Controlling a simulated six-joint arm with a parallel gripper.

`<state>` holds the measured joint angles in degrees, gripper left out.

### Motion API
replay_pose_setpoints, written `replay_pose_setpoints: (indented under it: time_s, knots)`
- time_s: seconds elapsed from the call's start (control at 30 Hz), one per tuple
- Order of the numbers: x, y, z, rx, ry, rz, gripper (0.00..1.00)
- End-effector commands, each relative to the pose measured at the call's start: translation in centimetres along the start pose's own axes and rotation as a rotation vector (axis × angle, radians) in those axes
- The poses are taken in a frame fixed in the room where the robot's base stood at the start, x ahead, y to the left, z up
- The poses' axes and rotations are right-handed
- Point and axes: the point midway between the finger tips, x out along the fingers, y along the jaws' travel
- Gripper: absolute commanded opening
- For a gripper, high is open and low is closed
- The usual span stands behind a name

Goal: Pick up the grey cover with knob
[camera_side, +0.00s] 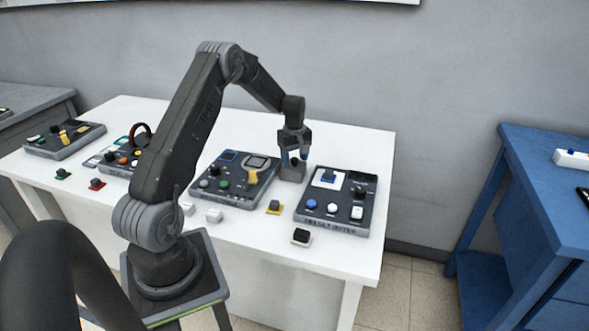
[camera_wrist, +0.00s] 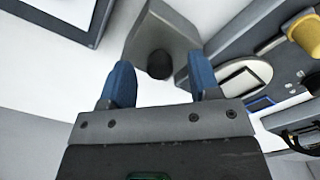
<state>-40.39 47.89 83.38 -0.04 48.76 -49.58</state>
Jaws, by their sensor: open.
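The grey cover (camera_side: 291,173) stands on the white table between two dark panels. In the wrist view the cover (camera_wrist: 168,30) is a grey plate with a round dark knob (camera_wrist: 160,66) at its near end. My gripper (camera_side: 294,158) is right above the cover, pointing down. In the wrist view its two blue fingers (camera_wrist: 159,72) are apart, with the knob showing between them.
A dark panel (camera_side: 212,190) with a yellow handle lies close on the left. Another panel (camera_side: 333,229) with blue and white buttons lies close on the right. Small loose buttons, a yellow-based one (camera_side: 274,208) and a black one (camera_side: 301,237), sit at the front.

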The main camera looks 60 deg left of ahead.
Motion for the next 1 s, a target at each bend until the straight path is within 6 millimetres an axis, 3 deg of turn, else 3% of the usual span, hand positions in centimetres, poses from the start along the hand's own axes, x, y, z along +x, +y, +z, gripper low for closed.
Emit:
replay_pose_setpoints:
  time_s: [0.1,0.37,0.9,1.0]
  knots:
    - [1.04,0.01,0.0,0.0,-0.001,0.001,0.57]
    - [1.15,0.03,-0.01,0.0,0.0,0.002,0.56]
    - [1.12,0.03,-0.02,0.0,0.001,0.003,0.04]
    - [1.07,0.06,-0.04,0.0,0.001,0.004,0.0]
